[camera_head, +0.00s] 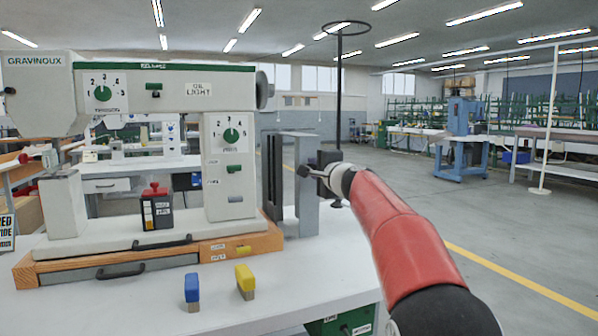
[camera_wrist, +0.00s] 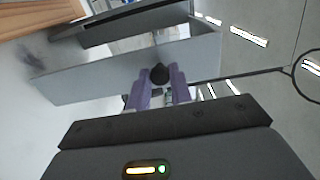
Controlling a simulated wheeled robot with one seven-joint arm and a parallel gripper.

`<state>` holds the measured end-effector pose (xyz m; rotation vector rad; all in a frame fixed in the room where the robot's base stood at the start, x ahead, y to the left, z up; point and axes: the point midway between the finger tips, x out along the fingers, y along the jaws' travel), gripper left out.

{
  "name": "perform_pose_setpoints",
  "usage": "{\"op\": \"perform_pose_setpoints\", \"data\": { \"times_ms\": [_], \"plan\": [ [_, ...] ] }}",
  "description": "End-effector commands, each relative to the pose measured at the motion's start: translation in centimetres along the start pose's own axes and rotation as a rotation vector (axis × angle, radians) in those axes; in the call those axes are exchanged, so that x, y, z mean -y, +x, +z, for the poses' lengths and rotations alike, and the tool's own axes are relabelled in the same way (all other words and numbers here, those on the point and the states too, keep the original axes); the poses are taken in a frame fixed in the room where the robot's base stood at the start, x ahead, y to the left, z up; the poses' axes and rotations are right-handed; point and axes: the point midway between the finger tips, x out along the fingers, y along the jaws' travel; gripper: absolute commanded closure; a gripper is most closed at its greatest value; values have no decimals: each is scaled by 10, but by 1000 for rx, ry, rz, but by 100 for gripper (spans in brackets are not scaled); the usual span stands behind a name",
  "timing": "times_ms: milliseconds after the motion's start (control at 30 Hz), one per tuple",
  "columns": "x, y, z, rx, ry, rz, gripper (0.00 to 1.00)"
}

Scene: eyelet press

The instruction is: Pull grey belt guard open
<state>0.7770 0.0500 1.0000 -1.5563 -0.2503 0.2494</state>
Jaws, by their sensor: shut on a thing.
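The grey belt guard (camera_head: 307,190) is an upright panel at the right end of the sewing-type machine (camera_head: 180,140). A gap shows between its panel and a dark upright part (camera_head: 273,175) beside the machine. In the wrist view the guard (camera_wrist: 115,75) is a long grey plate crossing the picture. A small dark round knob (camera_wrist: 160,74) stands out from its face. My gripper (camera_head: 303,172) is at the guard's right side. In the wrist view its purple fingers (camera_wrist: 160,88) are shut on the knob, one on each side.
A blue block (camera_head: 192,289) and a yellow block (camera_head: 245,278) stand on the white table (camera_head: 310,270) in front of the machine. A dark post with a ring (camera_head: 338,95) rises behind my gripper. Open floor (camera_head: 470,210) lies to the right.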

Motion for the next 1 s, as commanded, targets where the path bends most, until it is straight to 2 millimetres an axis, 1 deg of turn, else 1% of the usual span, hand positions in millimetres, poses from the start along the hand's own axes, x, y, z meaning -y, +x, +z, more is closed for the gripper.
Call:
{"op": "perform_pose_setpoints", "data": {
  "times_ms": [33, 100, 233, 367, 633, 667, 800, 1000],
  "plan": [
    [-1, 0, -19, -10, -1, 1, 100],
    [0, 0, -36, -8, 0, 1, 100],
    [0, 0, -59, -6, 0, 1, 100],
    [0, -1, -67, -5, 0, 0, 100],
    [0, -1, -66, -4, 0, 1, 100],
    [0, -1, -66, -4, 0, 1, 76],
    [0, -1, -66, -3, 0, 1, 58],
    [0, 0, -66, -3, 0, 0, 57]
  ]
}}
